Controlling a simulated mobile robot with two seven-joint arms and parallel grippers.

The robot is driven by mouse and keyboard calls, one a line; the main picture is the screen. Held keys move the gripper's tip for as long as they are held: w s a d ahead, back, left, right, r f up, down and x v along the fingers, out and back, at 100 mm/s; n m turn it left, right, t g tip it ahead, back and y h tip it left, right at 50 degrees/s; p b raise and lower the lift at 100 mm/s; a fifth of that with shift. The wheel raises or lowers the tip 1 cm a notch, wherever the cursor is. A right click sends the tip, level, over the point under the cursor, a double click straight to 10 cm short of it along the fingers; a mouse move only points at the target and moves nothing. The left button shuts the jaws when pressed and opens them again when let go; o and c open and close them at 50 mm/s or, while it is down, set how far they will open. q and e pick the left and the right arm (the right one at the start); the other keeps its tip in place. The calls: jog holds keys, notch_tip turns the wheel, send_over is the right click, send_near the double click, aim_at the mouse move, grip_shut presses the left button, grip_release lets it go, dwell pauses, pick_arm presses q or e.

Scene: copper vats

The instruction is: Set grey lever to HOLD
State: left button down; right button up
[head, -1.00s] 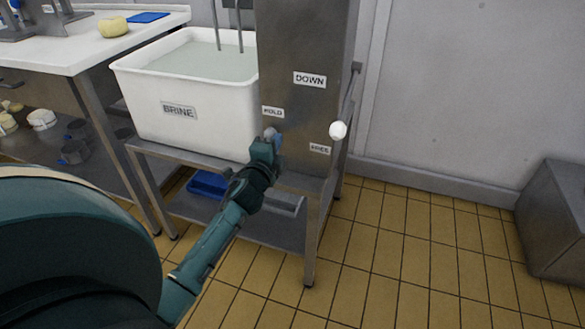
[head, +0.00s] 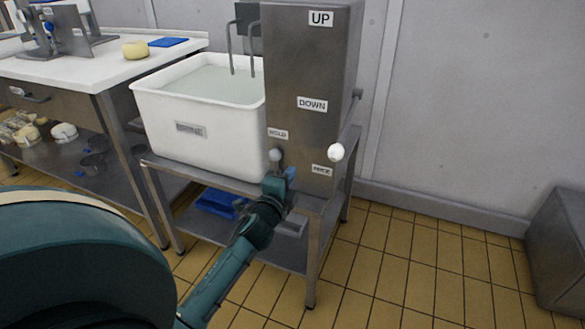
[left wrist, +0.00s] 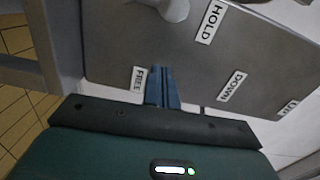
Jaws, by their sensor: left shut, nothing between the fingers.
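The grey lever's round knob (head: 275,155) sits on the front of the steel cabinet, just below the HOLD label (head: 277,134). The FREE label (head: 321,169) is lower and to the right. My left gripper (head: 290,174) is shut and empty, just right of and below the knob, in front of the cabinet. In the left wrist view its blue fingers (left wrist: 162,75) are together beside the FREE label (left wrist: 138,80). The grey knob (left wrist: 174,8) shows at the top edge there, apart from the fingertips. My right gripper is not in view.
A white-knobbed lever (head: 336,152) is on the cabinet's right side, with UP (head: 320,18) and DOWN (head: 312,104) labels. A white brine tub (head: 190,130) stands left on the steel stand (head: 312,260).

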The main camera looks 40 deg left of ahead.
pick_arm(q)
jog(key=v, duration=0.7)
jog(key=shift+a+p, duration=0.15)
jog(key=shift+p, duration=0.15)
jog(key=shift+r, duration=0.2)
